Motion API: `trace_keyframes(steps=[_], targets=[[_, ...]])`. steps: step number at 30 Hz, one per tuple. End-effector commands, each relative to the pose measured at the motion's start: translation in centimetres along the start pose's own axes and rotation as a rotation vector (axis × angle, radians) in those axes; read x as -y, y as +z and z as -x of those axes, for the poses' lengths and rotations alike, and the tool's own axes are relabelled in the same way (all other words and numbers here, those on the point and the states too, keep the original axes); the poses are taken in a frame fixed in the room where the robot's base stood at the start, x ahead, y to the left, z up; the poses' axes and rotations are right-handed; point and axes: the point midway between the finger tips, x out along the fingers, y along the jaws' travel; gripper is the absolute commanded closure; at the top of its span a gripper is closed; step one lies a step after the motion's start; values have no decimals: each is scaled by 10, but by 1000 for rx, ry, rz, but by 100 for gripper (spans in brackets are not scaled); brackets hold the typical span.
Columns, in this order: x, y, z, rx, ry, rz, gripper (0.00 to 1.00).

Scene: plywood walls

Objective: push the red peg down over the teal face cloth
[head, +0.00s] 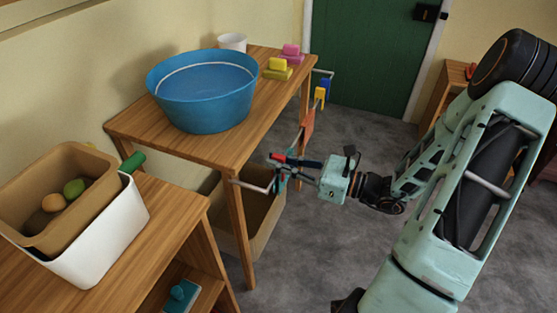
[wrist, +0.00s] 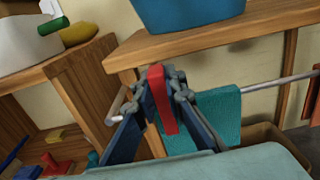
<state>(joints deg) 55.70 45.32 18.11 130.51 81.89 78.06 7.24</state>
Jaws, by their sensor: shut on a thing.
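The red peg (wrist: 160,100) is upright between the fingers of my gripper (wrist: 167,88) in the wrist view. My gripper is shut on it. The teal face cloth (wrist: 222,118) hangs from a grey rail (wrist: 282,84) just behind and to the right of the peg; my fingers hide part of it. In the head view my gripper (head: 280,172) is at the rail's near end, with the red peg (head: 277,157) at its tip and only a sliver of teal cloth showing. I cannot tell whether the peg touches the cloth or the rail.
The rail runs beside a wooden table (head: 180,143) bearing a blue tub (head: 205,105). An orange-red cloth (head: 308,126) and a yellow peg (head: 320,95) are farther along it. A brown crate (head: 262,220) stands below. A lower wooden unit with a white bin (head: 110,235) is at left.

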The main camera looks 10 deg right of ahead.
Motion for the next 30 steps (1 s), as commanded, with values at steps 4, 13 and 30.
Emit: trace_keyframes(steps=[4,13,30], targets=[[0,-2,0,0,0,1,100],[0,-2,0,0,0,0,84],[1,-2,14,-2,-3,1,69]])
